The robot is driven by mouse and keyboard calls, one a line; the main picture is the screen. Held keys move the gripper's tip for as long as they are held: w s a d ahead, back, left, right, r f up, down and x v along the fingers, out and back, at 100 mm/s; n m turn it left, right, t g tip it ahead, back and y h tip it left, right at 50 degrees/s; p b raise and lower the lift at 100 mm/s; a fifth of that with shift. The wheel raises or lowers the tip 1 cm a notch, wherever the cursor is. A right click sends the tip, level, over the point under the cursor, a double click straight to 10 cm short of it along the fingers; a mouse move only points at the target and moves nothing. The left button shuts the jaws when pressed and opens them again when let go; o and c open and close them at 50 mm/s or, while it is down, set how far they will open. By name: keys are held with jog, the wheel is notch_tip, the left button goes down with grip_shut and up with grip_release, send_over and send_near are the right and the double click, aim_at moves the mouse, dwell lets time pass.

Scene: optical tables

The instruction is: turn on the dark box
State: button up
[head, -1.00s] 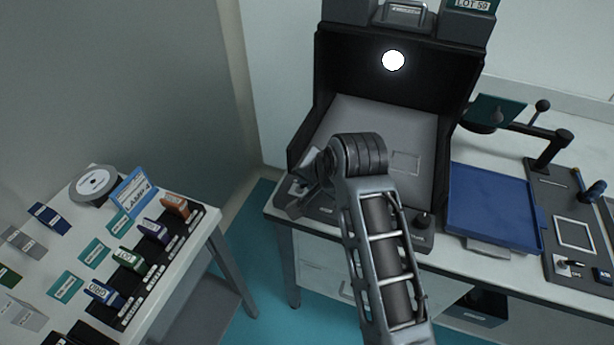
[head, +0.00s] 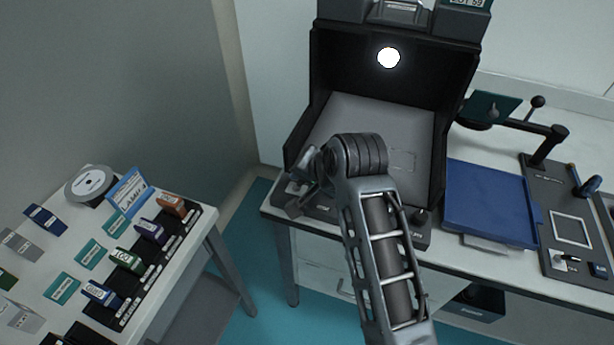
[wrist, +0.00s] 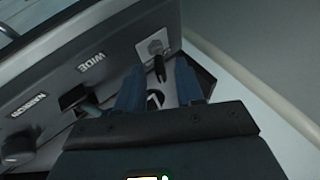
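The dark box (head: 335,75) is a black open-fronted hood with a pale floor at the back of the bench; a bright white disc (head: 388,57) shows on its inner back wall. My gripper (head: 300,188) is at the left end of its front panel, partly hidden by my wrist. In the wrist view, my gripper (wrist: 158,88) is open, its two blue-grey fingers apart. A small dark toggle lever (wrist: 159,68) on a light plate (wrist: 152,44) shows just beyond the gap between them. I cannot tell whether the fingers touch it.
The front panel has dark knobs (wrist: 75,97) by the labels WIDE and NARROW. A blue tray (head: 490,205) and a stand with a dark arm (head: 540,145) are to the right. A side table (head: 190,240) with several labelled blocks is at left, past a floor gap.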

jog(key=shift+r, duration=0.1)
jog(key=v, duration=0.7)
jog(key=shift+s+r, duration=0.2)
jog(key=shift+r, duration=0.05)
jog(key=shift+s, duration=0.1)
